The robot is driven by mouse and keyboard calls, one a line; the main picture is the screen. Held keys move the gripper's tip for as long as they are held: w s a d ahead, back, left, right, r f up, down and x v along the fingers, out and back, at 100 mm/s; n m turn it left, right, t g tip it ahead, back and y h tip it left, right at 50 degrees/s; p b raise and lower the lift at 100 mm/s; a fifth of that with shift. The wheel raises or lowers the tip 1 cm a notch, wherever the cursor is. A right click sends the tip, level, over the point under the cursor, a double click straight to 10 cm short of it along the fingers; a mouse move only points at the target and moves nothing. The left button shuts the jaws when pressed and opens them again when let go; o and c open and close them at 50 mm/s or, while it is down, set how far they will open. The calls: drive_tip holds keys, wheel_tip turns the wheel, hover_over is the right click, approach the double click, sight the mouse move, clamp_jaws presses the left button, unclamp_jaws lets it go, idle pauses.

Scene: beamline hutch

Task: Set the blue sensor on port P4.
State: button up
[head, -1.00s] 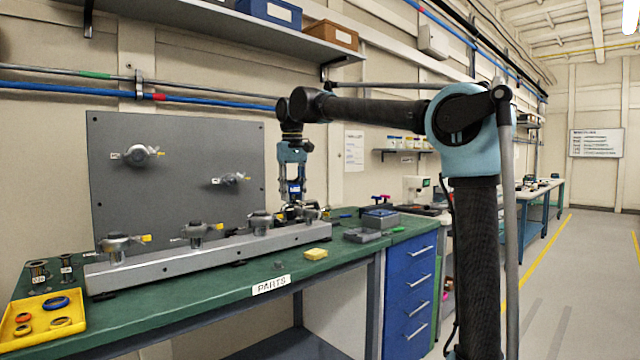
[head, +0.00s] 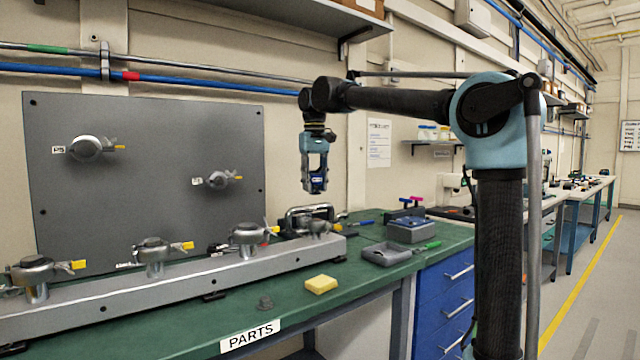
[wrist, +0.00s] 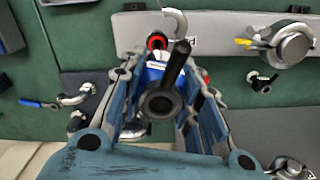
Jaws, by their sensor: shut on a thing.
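My gripper (head: 316,186) is shut on the blue sensor (head: 317,181) and holds it in the air above the right end of the grey port rail (head: 200,278). In the wrist view the blue sensor (wrist: 155,72), with a black round part, sits between the fingers (wrist: 160,90). The rail carries several metal ports with clamps. The rightmost port (head: 319,228) lies below the gripper, in front of a metal handle-shaped object (head: 308,212). Its label is not readable; in the wrist view the sensor and fingers hide part of that area.
A grey wall panel (head: 150,210) behind the rail bears two clamped ports, one labelled P5 (head: 88,149). A yellow block (head: 321,284), a grey tray (head: 387,254) and a grey box (head: 410,230) are on the green bench. The bench front near the PARTS label (head: 250,336) is mostly clear.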

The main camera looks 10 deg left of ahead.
drive_tip(key=shift+w+d+f, duration=0.15)
drive_tip(key=shift+w, duration=0.2)
drive_tip(key=shift+w+d+f, duration=0.1)
drive_tip(key=shift+f, duration=3.1)
drive_tip(key=shift+s+f, duration=0.25)
drive_tip(key=shift+f, duration=0.3)
drive_tip(key=o, duration=1.3)
drive_tip(key=shift+c, duration=0.2)
